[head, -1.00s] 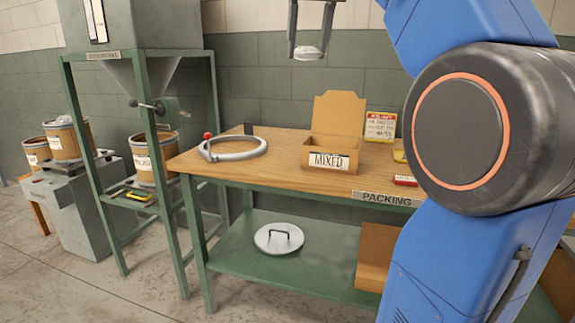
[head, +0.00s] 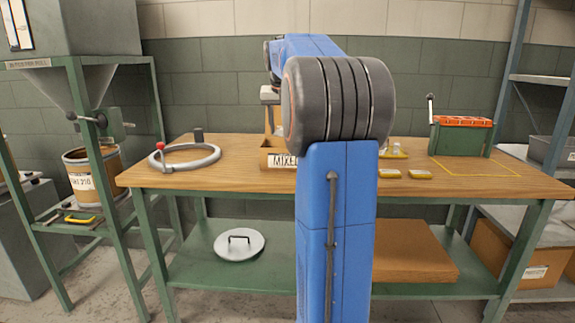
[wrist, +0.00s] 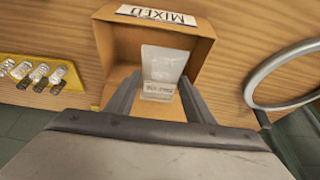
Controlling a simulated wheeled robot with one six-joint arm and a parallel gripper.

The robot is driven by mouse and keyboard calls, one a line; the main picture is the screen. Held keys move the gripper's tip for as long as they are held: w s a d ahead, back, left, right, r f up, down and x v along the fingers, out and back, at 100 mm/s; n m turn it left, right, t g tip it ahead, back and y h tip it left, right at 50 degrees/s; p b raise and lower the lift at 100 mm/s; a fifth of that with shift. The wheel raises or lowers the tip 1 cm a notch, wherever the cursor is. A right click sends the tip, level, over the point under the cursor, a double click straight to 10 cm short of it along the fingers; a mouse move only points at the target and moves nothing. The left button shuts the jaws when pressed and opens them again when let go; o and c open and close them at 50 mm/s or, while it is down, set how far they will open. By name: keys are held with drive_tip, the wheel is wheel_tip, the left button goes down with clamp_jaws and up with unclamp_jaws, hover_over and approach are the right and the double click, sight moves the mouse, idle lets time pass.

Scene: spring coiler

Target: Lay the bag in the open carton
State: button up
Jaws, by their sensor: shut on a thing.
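The open carton (head: 268,158) labelled MIXED stands on the packing table, mostly hidden behind my arm in the head view. The wrist view shows the carton (wrist: 202,48) from above, with its label towards the top of the picture. My gripper (wrist: 160,88) is shut on a small, pale, clear bag (wrist: 162,62) with a printed label. The bag appears over the carton's opening in the wrist view. I cannot tell its exact height or whether it touches the carton. My arm hides most of the gripper in the head view.
A grey clamp ring (head: 185,166) lies left of the carton. Small yellow-edged packs (head: 420,174) lie to its right. A green box with an orange top (head: 462,138) stands farther right. A yellow tray (wrist: 38,78) of small items shows in the wrist view.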

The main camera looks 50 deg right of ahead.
drive_tip(key=f, duration=0.5)
drive_tip(key=shift+s+d, duration=0.15)
drive_tip(key=shift+d, duration=0.15)
drive_tip(key=shift+f, duration=2.65)
drive_tip(key=shift+f, duration=0.15)
drive_tip(key=o, duration=1.3)
drive_tip(key=v, duration=1.2)
drive_tip(key=shift+a, duration=0.15)
